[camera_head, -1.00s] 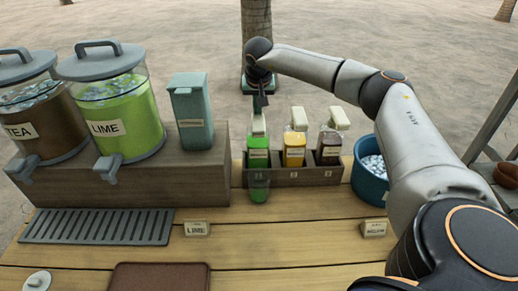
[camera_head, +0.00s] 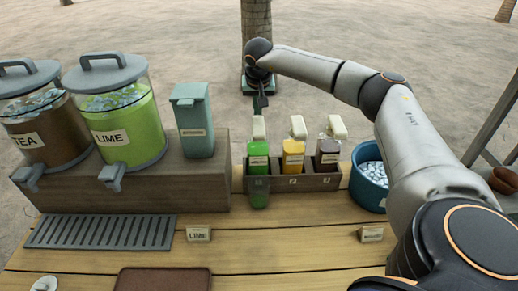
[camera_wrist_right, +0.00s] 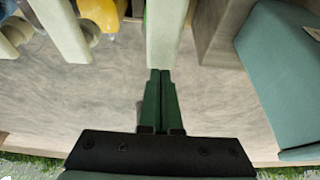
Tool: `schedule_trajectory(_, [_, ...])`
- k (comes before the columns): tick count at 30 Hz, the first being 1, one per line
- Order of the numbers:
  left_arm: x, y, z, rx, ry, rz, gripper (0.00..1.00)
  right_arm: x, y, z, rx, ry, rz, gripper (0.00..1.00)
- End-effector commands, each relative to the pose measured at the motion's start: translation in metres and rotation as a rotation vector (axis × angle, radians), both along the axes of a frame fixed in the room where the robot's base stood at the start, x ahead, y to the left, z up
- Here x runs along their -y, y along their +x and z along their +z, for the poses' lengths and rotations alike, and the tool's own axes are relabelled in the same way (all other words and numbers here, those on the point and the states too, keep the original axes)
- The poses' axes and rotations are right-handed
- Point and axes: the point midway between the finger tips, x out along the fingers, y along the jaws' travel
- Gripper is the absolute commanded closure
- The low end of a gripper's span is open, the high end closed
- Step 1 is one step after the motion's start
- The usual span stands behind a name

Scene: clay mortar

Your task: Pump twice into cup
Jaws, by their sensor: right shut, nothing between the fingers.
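A bottle of green syrup (camera_head: 258,150) with a pale pump head (camera_head: 259,128) stands in the left slot of a wooden rack. A small clear cup (camera_head: 259,192) stands directly in front of it; it looks green, though I cannot tell how much is liquid inside. My right gripper (camera_head: 260,103) is shut and empty, pointing down just above or behind the green bottle's pump head. In the right wrist view its dark green fingers (camera_wrist_right: 160,95) are together, close to the pale pump head (camera_wrist_right: 165,35); I cannot tell whether they touch. My left gripper is out of view.
Yellow (camera_head: 293,155) and brown (camera_head: 328,155) pump bottles fill the other slots. A blue ice bucket (camera_head: 368,190) stands right. A teal container (camera_head: 193,125) and the TEA and LIME dispensers (camera_head: 125,125) stand left. The front planks (camera_head: 280,235) are mostly clear.

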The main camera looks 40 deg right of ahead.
Motion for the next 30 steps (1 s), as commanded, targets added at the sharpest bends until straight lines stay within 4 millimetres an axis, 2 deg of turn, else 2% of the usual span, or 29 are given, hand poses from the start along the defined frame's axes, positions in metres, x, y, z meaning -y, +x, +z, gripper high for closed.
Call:
schedule_trajectory(11, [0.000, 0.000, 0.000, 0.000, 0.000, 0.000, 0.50, 0.000, 0.000, 0.003, 0.002, 0.000, -0.001, 1.00])
schedule_trajectory(30, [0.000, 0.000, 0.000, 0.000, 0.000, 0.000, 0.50, 0.000, 0.001, 0.059, 0.003, 0.000, 0.000, 1.00])
